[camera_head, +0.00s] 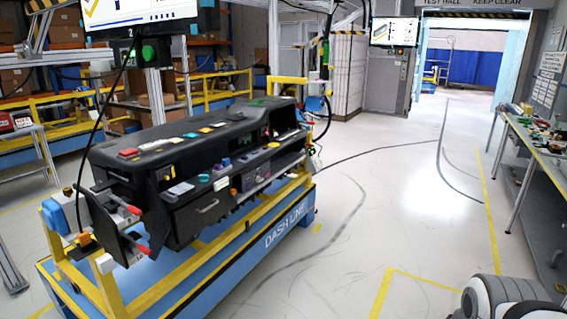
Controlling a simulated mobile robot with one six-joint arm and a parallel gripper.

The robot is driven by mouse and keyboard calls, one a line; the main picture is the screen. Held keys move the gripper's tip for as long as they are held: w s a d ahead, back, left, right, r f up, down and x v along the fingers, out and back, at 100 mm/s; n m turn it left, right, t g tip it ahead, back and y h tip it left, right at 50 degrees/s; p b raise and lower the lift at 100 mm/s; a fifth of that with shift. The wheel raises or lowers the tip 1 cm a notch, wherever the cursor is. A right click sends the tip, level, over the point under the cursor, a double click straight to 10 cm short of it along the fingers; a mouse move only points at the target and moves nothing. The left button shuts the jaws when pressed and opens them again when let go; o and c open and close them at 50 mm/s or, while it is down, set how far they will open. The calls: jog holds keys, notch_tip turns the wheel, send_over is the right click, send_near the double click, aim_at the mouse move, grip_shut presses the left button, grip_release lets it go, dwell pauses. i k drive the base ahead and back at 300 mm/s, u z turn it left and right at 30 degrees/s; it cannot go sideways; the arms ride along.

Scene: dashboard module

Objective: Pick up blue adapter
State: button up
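No item is clear enough for me to name it the blue adapter. A small blue-purple piece (221,163) sits on the front ledge of the black dashboard module (110,153), among other small parts. A larger blue block (62,213) is at the near left corner of the yellow frame. Both are too small to identify surely. My gripper is not in view. A grey, white and black rounded part at the bottom right appears to be part of my arm.
The dashboard rests on a blue and yellow cart (285,231) marked DASH LINE. A workbench (540,150) with several small items runs along the right wall. The floor between them is clear. A monitor (394,31) and a bright doorway are at the back.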

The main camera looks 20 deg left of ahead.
aim_at(226, 162)
jog(key=z, duration=0.05)
jog(key=i, duration=4.2)
jog(key=u, duration=3.75)
jog(key=i, duration=1)
jog(key=z, duration=0.15)
